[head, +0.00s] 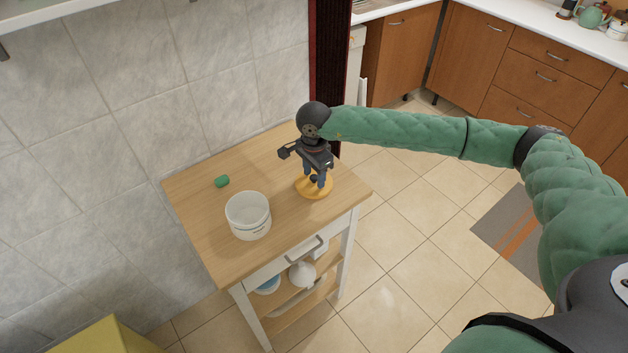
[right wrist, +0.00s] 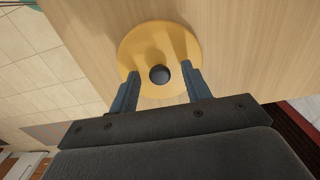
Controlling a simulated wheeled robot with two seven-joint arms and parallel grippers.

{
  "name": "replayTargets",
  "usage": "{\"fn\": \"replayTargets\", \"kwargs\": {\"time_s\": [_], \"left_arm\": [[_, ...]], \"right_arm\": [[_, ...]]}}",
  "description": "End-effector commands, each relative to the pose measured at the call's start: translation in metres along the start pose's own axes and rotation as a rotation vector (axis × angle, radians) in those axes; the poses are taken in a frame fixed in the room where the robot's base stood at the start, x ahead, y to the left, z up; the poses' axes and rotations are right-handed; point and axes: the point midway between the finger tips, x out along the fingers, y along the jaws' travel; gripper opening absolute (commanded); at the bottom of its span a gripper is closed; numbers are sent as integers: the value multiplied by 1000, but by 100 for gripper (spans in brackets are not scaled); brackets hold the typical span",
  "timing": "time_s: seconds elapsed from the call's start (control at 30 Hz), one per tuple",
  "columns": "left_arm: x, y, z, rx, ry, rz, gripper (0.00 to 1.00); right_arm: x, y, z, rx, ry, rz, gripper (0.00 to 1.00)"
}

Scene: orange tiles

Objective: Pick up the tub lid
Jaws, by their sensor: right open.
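The tub lid is a round yellow-orange disc (head: 313,190) with a dark round knob, lying on the wooden table near its right edge. It also shows in the right wrist view (right wrist: 160,42), with the knob (right wrist: 159,74) near its middle. My right gripper (head: 317,183) is over the lid, pointing down. In the right wrist view its fingers (right wrist: 158,103) are open, one on each side of the knob and apart from it. A white tub (head: 248,216), open at the top, stands to the left of the lid. My left gripper is out of view.
A small green object (head: 222,181) lies on the table (head: 215,243) behind the tub. A grey tiled wall (head: 120,130) borders the table at the left and back. A drawer handle and lower shelf with several items are at the front. The floor to the right is open.

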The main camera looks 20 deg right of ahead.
Motion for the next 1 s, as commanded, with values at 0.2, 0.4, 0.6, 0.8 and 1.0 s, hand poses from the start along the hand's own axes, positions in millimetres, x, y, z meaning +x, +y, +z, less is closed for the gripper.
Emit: {"fn": "replayTargets", "kwargs": {"time_s": [0.2,0.4,0.6,0.8,1.0], "left_arm": [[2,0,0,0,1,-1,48],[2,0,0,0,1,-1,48],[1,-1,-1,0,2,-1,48],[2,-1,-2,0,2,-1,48],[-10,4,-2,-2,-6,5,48]], "right_arm": [[2,0,0,0,0,0,48],[2,0,0,0,0,0,20],[2,0,0,0,0,0,0],[1,0,0,0,0,0,0],[-8,0,0,0,-1,-2,0]]}}
